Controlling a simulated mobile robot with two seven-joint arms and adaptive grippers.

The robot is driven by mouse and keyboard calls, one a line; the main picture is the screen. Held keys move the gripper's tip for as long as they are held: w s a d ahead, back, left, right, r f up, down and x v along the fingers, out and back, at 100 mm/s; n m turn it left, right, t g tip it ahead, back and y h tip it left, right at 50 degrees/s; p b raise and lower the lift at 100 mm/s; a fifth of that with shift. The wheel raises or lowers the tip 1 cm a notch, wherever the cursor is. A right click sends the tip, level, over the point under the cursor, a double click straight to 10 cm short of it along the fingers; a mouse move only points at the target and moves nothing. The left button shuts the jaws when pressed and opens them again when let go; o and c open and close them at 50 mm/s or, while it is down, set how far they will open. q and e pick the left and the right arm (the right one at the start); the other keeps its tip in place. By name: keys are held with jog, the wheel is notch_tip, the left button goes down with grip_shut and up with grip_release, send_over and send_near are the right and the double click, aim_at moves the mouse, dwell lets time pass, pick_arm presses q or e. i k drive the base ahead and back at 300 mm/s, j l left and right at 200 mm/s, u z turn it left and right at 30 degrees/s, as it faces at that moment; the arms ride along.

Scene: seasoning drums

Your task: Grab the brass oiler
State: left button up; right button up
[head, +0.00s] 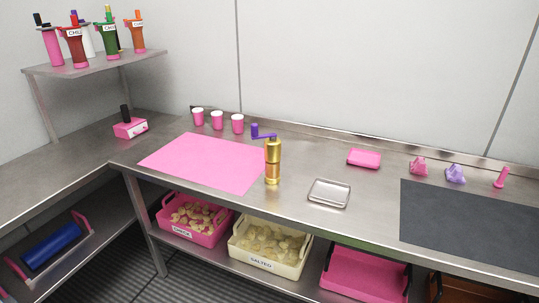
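Neither of my grippers shows in the head view.
Several pink cups stand at the back; a dark mat (470,223) covers the right. Bins labelled "CHEESE" (182,229) and "SALTED" (262,262) sit below.

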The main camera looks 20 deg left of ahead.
aim_at(272, 149)
jog(key=j+z, duration=0.3)
jog(key=j, duration=0.7)
jog(key=k+j+z, duration=0.1)
jog(key=j+z, duration=0.2)
jog(key=j, duration=0.65)
